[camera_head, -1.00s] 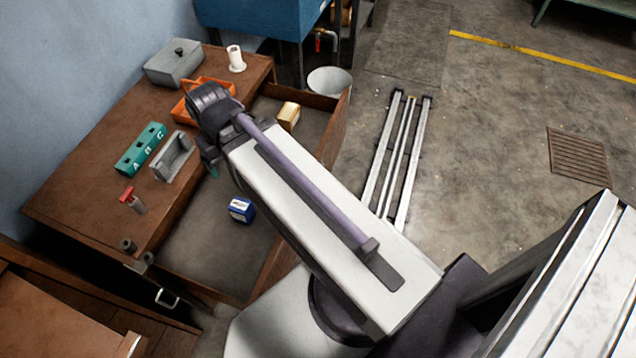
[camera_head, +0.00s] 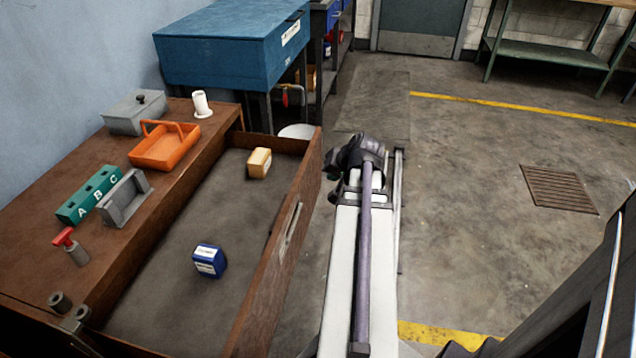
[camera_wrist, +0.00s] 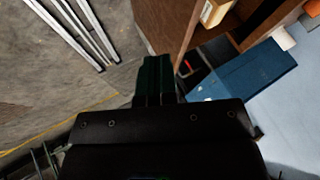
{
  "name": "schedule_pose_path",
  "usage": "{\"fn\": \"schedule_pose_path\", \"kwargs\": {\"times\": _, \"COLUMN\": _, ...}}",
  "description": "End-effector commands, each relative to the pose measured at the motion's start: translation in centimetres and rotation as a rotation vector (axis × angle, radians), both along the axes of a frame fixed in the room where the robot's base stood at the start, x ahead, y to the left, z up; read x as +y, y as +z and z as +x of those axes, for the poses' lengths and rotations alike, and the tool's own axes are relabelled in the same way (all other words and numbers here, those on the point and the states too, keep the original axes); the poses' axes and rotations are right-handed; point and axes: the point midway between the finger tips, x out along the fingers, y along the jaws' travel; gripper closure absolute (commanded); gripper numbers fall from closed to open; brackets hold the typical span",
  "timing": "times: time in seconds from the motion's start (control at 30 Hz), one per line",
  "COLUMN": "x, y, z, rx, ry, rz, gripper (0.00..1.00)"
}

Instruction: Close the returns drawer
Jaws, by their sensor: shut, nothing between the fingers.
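The returns drawer (camera_head: 300,200) is a large brown wooden drawer pulled well out of the bench, with a long slot handle (camera_head: 290,224) in its front panel. It holds a tan box (camera_head: 259,163) near the far end and a blue box (camera_head: 209,261) nearer the middle. In the wrist view, part of the drawer (camera_wrist: 182,35) and the tan box (camera_wrist: 214,12) show at the top. My gripper's dark fingers (camera_wrist: 153,75) are closed together and empty. In the head view, my wrist hides the fingers; it is outside the drawer, to the right of its front panel.
The bench top holds an orange tray (camera_head: 163,150), a grey lidded box (camera_head: 134,112), a white spool (camera_head: 202,104), a green A-B-C block (camera_head: 90,194), a grey holder (camera_head: 124,199) and a red-handled tool (camera_head: 71,245). A blue cabinet (camera_head: 225,55) stands behind. Open floor lies to the right.

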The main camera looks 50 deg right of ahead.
Motion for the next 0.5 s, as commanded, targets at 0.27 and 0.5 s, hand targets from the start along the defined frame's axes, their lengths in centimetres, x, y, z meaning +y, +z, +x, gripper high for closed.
{"fn": "schedule_pose_path", "kwargs": {"times": 0.27, "x": -0.6, "y": -5.5, "z": 3.4, "rx": 0.001, "ry": 0.003, "rz": 0.001, "gripper": 1.00}}
{"fn": "schedule_pose_path", "kwargs": {"times": 0.5, "x": -0.2, "y": -7.5, "z": 6.7, "rx": 0.002, "ry": 0.005, "rz": 0.001, "gripper": 1.00}}
